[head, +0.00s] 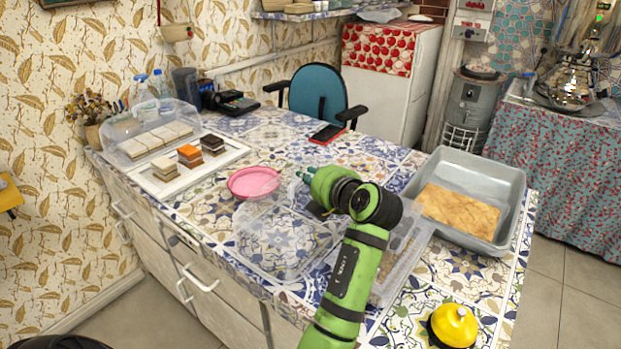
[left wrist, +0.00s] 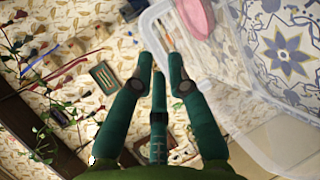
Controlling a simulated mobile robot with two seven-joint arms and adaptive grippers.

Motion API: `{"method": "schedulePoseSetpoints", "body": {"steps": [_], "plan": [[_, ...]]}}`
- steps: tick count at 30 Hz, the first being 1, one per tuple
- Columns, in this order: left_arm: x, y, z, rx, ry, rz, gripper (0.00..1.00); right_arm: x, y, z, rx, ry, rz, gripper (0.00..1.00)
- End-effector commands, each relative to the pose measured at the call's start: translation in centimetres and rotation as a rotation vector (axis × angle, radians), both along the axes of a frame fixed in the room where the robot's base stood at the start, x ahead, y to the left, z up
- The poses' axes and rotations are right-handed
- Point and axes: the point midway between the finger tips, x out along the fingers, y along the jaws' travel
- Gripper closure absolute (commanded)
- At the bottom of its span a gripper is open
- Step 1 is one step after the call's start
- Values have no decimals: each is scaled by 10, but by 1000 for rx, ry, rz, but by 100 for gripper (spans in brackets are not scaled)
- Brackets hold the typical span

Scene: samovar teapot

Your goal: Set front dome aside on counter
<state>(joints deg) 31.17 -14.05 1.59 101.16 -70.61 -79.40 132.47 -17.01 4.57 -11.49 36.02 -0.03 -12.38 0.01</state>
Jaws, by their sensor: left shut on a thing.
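The front dome (head: 275,245) is a clear, see-through cover over the middle of the patterned counter (head: 262,143). I cannot tell whether it touches the counter. My left gripper (head: 304,176) is at its far right side, with teal fingertips. In the left wrist view my left gripper (left wrist: 161,62) is shut on the clear rim of the dome (left wrist: 225,75). The white tray (head: 222,168) at the back left bears several small cakes, uncovered in its front part. My right gripper is out of view.
A second clear dome (head: 120,132) covers pale cakes behind. A pink dish (head: 254,182) is beside the held dome. A grey bin (head: 512,185) with a brown sheet (head: 458,212) stands right; a yellow bell (head: 453,326) is near the front. A red-black phone (head: 327,133) lies farther back.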

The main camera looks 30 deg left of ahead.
Motion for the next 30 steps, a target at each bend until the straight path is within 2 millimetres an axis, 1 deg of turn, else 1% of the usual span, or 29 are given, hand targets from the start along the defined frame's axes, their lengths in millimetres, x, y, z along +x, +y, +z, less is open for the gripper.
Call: {"method": "schedulePoseSetpoints", "body": {"steps": [1,10,11,12,26,30], "plan": [[-1,0,-4,-7,0,4,100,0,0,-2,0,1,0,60],[-1,0,-4,-7,2,3,100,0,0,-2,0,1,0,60],[-1,0,-4,-7,2,3,71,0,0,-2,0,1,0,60],[-1,0,-4,-7,2,3,55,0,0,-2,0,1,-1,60],[0,0,-3,-4,3,2,55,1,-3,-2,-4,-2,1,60],[0,0,1,-2,3,1,55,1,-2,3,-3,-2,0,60]]}}
